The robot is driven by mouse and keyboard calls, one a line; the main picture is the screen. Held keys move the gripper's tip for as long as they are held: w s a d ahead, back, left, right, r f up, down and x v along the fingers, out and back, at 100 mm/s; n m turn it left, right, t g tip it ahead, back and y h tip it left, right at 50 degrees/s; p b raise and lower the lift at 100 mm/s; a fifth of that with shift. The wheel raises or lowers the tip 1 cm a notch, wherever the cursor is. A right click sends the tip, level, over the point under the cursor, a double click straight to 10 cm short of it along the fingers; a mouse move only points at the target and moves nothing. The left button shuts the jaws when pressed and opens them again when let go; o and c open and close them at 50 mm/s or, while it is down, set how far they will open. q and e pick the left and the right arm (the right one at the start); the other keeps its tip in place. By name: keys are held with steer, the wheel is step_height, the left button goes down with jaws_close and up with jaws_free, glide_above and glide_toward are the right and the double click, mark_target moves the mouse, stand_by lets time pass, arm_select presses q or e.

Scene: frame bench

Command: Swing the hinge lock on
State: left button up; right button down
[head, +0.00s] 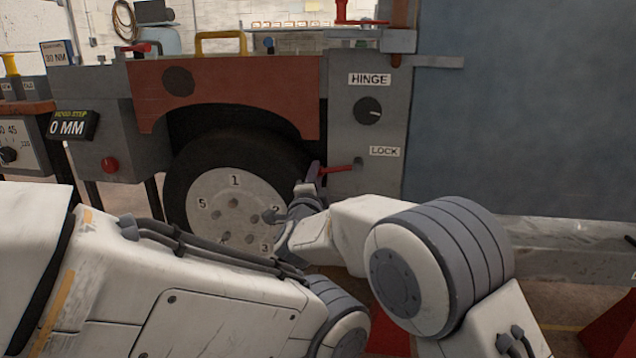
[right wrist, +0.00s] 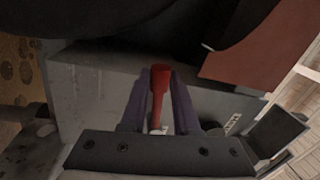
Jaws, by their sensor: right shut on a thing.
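The hinge lock is a red lever (head: 338,169) on the grey post, just above the wheel's right side and under a white LOCK label (head: 384,151). It sticks out to the left, roughly level, from a dark pivot on the post. My right gripper (head: 314,182) is at the lever's left end, partly hidden by its own wrist. In the right wrist view the red lever (right wrist: 160,92) lies between the two purple fingers, and the gripper is shut on it. My left gripper is not in view; only my white arm shows at the lower left.
A dark knob (head: 368,111) under a HINGE label (head: 369,79) sits above the lever. A wheel with numbered studs (head: 235,197) stands left of the gripper, under a rust-red fender (head: 225,95). A large blue-grey panel (head: 530,120) fills the right side.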

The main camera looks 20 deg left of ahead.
steer(key=shift+a+r+m, duration=0.1)
steer(key=shift+r+m, duration=0.1)
steer(key=shift+m, duration=0.1)
steer(key=c, duration=0.7)
jaws_free()
steer(key=shift+o, duration=0.2)
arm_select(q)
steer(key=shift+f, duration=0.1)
